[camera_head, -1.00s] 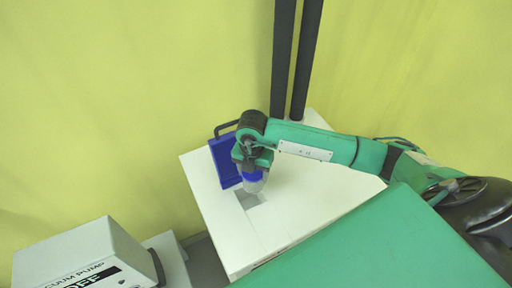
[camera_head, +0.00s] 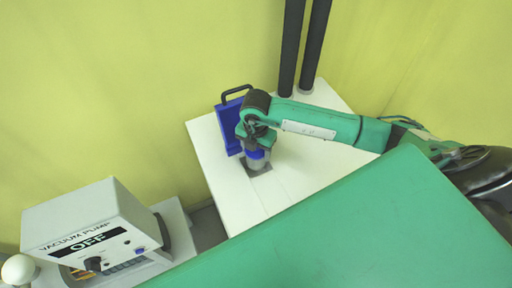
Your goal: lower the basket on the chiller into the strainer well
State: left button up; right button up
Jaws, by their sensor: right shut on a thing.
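My right gripper (camera_head: 257,142) reaches in from the right and points down. It is shut on a small grey cup-shaped basket with a blue rim (camera_head: 257,157). The basket is upright at a grey square patch (camera_head: 264,171) in the white top, which looks like the strainer well. The basket covers part of this patch, and I cannot tell how far its bottom is inside. A blue panel with a black handle (camera_head: 229,127), perhaps part of the chiller, stands just left of the gripper. My left gripper is not in view.
The white top (camera_head: 225,185) is mostly clear around the patch. Two dark vertical pipes (camera_head: 302,50) stand at its back. A vacuum pump box marked OFF (camera_head: 90,222) is at the lower left. A large green surface fills the lower right.

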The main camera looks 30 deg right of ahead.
aim_at(256, 164)
jog(key=shift+f, duration=0.2)
jog(key=shift+f+b, duration=0.7)
jog(key=shift+b, duration=0.1)
jog(key=shift+f, duration=0.15)
jog(key=shift+f+b, duration=1.35)
jog(key=shift+f, duration=0.15)
jog(key=shift+f+b, duration=0.3)
jog(key=shift+f, duration=0.05)
jog(key=shift+f+b, duration=0.95)
jog(key=shift+f, duration=0.3)
jog(key=shift+f, duration=0.15)
